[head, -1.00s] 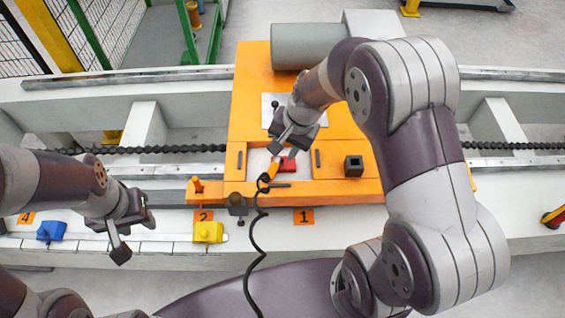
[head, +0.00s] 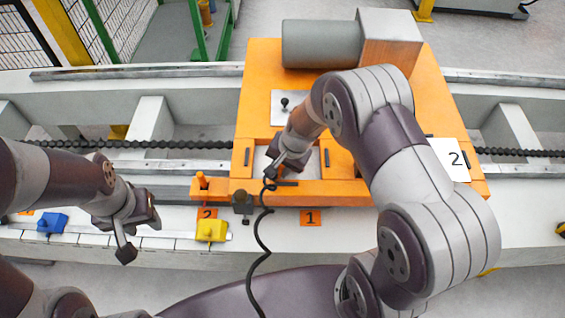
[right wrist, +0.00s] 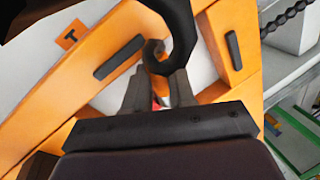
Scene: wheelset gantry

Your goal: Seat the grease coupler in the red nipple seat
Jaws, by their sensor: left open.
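The grease coupler (right wrist: 160,92) is orange, with a black hose (head: 258,235) curling from it. In the right wrist view it sits between the dark fingers of my right gripper (right wrist: 158,100), which is shut on it. In the head view my right gripper (head: 276,170) is low over the pale recess of the orange carriage. A small sliver of red, likely the red nipple seat (right wrist: 164,102), shows beyond the coupler between the fingers. The arm hides the seat in the head view. Whether coupler and seat touch cannot be told. My left gripper (head: 138,232) is open and empty at the left.
A yellow block (head: 211,230) and a blue block (head: 53,223) sit on the front ledge. An orange lever (head: 201,184) stands left of the recess.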

